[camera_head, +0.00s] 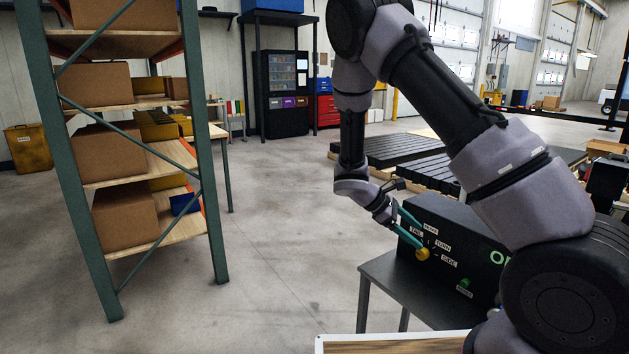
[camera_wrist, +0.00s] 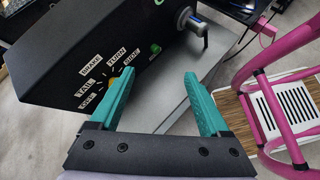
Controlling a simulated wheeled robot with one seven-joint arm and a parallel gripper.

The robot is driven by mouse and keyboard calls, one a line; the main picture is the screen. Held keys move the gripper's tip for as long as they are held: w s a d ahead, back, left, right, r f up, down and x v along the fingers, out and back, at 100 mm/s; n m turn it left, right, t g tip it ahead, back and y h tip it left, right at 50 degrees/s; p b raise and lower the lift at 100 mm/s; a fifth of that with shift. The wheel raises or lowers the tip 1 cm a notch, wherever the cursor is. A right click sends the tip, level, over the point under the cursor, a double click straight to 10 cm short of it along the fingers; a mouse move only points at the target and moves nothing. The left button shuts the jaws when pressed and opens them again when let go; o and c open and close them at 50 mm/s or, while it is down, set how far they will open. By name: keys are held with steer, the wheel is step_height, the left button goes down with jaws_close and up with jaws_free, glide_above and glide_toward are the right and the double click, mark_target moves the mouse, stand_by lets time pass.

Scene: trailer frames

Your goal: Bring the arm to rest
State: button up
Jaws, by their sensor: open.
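My gripper (camera_head: 419,238) has two teal fingers and is open, with nothing between them. In the head view it is at the left end of a black box (camera_head: 463,240) on a dark table. That end has white labels, a yellow knob (camera_head: 422,254) and a green button (camera_head: 464,283). The lower finger appears close to the knob; I cannot tell whether they touch. In the wrist view the open gripper (camera_wrist: 160,83) shows the box (camera_wrist: 100,45) beyond the left finger, which partly hides the knob. My arm hides part of the box in the head view.
The dark table (camera_head: 395,292) stands under the box. A green-posted rack (camera_head: 205,190) with cardboard boxes stands at left. Black slatted platforms (camera_head: 400,150) lie behind. The floor between rack and table is clear. A pink-framed stand (camera_wrist: 270,100) is at right in the wrist view.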

steer(key=s+r+m+t+y, duration=0.2)
steer(key=s+r+m+y, duration=0.2)
steer(key=r, duration=0.7)
steer(key=s+a+r+m+t+y, duration=0.1)
steer(key=s+r+m+t+y, duration=0.2)
steer(key=s+r+m, duration=0.5)
steer(key=s+a+r+m+t+y, duration=0.1)
steer(key=s+r+m+t+y, duration=0.2)
steer(key=r, duration=1.1)
steer(key=s+m+y, duration=0.2)
steer(key=s, duration=0.2)
steer(key=shift+s+r+m, duration=0.2)
steer(key=shift+r+m, duration=0.15)
steer(key=shift+m, duration=0.05)
